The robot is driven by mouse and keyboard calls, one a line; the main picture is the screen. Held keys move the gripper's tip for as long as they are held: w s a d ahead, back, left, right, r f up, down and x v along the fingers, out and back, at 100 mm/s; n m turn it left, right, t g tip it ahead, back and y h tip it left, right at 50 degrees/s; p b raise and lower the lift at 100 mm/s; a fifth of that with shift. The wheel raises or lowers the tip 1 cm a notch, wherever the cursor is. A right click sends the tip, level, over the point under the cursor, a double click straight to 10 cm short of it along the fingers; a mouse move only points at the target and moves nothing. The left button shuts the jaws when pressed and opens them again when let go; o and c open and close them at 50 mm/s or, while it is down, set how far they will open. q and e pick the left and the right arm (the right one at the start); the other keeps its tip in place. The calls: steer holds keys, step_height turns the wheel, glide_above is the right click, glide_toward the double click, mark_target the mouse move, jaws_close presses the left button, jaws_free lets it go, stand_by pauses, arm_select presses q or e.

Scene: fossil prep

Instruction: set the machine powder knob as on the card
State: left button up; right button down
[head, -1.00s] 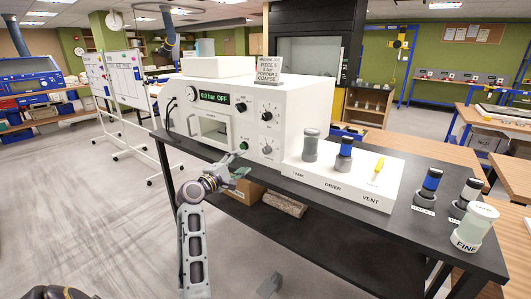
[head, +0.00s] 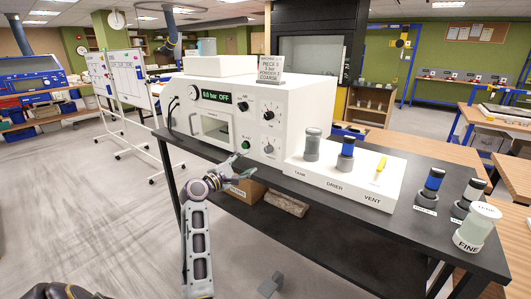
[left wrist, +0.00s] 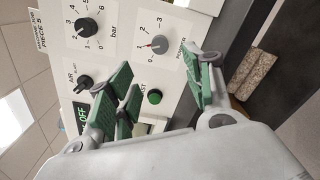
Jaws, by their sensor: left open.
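The white machine (head: 318,102) stands on the black table; its display (head: 217,96) reads 0.0 bar OFF. The card (head: 269,72) on its top reads piece 5, 3 bar, powder 2, coarse. The grey powder knob (head: 267,147) is low on the front panel; in the left wrist view the knob (left wrist: 159,45) has its red mark toward the 1. My left gripper (head: 240,163) is open and empty, below and in front of the panel. In the left wrist view its green-padded fingers (left wrist: 160,68) are spread, with the knob beyond their tips, apart from them. My right gripper is not in view.
The black bar knob (left wrist: 87,28), air switch (left wrist: 84,84) and green blast button (left wrist: 154,97) are close to the powder knob. A white stand (head: 347,180) with jars and a yellow-handled valve is to the right. Several jars stand at the table's right end.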

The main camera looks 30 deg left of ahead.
arm_select(q)
glide_toward(267, 150)
steer(key=w, duration=0.3)
steer(key=shift+w+d, duration=0.1)
steer(key=shift+w, duration=0.3)
steer(key=shift+w+d, duration=0.1)
steer(key=shift+w, duration=2.5)
steer(key=shift+w+d, duration=0.1)
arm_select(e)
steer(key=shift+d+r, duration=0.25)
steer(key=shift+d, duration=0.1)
arm_select(q)
steer(key=shift+f, duration=0.1)
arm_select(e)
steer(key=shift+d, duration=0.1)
arm_select(q)
steer(key=shift+c, duration=0.4)
